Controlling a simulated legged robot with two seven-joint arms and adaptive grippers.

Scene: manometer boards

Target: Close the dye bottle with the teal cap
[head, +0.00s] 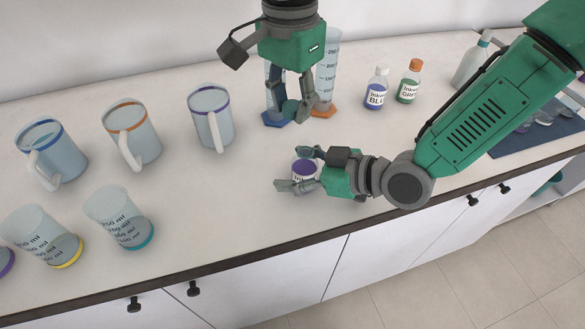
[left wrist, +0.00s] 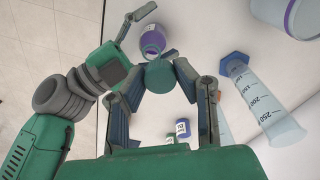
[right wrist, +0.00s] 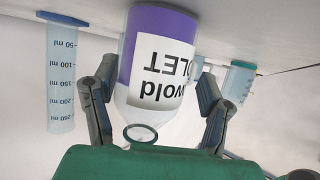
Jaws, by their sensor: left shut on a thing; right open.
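The open dye bottle (head: 304,170), with violet contents and a white label reading VIOLET, stands on the counter near its front edge. It fills the middle of the right wrist view (right wrist: 158,70) and also shows in the left wrist view (left wrist: 152,42). My right gripper (head: 302,172) is open, with one finger on each side of the bottle; contact is not clear. My left gripper (head: 289,110) is shut on the teal cap (left wrist: 160,76), held above the counter, apart from the bottle and behind it in the head view.
A blue-footed cylinder (head: 272,119) and an orange-footed cylinder (head: 327,70) stand behind my left gripper. A blue dye bottle (head: 376,92) and a green one (head: 409,84) stand to the right. Several mugs and beakers, including a teal-based beaker (head: 120,218), occupy the left.

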